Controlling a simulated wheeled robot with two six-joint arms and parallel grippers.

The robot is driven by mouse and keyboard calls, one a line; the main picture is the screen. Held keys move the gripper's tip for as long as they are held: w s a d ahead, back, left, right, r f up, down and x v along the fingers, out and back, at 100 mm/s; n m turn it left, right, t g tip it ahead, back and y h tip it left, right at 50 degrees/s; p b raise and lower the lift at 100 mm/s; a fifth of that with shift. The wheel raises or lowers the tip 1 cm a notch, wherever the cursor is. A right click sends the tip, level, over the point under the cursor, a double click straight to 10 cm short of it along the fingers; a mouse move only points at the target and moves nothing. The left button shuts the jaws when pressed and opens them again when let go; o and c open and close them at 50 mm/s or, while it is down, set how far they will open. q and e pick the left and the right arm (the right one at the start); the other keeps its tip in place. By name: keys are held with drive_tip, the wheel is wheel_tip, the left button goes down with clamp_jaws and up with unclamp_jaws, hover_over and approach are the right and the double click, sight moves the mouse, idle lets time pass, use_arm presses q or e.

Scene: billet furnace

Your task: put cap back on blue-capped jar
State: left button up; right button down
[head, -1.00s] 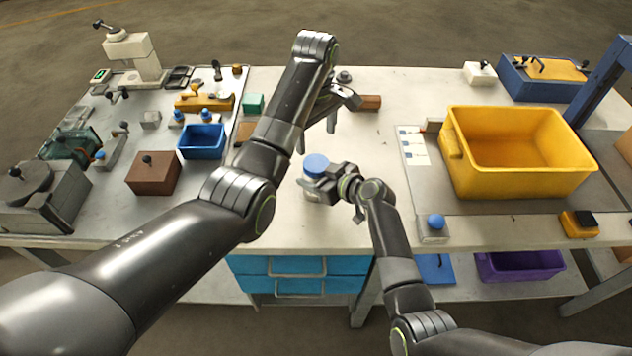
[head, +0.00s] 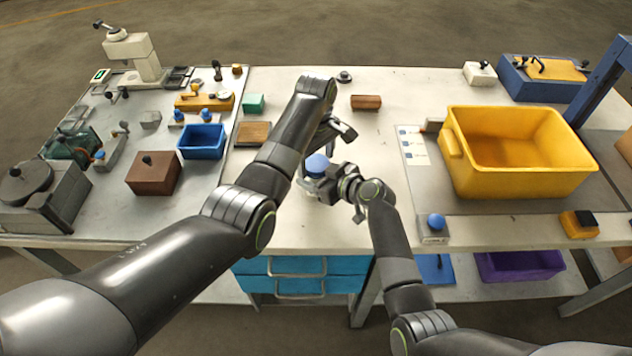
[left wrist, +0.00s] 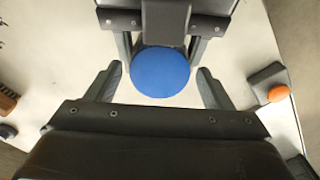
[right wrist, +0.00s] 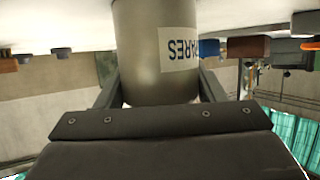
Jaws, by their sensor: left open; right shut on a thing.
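The grey jar (right wrist: 160,60), with a white label partly reading "ARES" upside down, stands upright near the front middle of the table. The blue cap (head: 317,163) is on its mouth; I cannot tell whether it is fully seated. My right gripper (right wrist: 160,92) is shut around the jar's body from the right. My left gripper (head: 320,150) is open just above the jar. In the left wrist view the round cap (left wrist: 160,72) lies between its spread fingers, with a gap on each side. The jar's body is hidden below the cap there.
A yellow bin (head: 520,150) stands to the right. A wooden block (head: 366,102) and a brown tile (head: 253,133) lie behind the jar. A blue tray (head: 202,142) and several fixtures crowd the left bench.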

use_arm(q)
drive_tip(key=c, duration=1)
drive_tip(key=m, duration=0.6)
drive_tip(key=shift+m, duration=0.4)
drive_tip(key=o, duration=1.1)
drive_tip(key=shift+r, duration=2.25)
drive_tip(key=shift+c, duration=0.5)
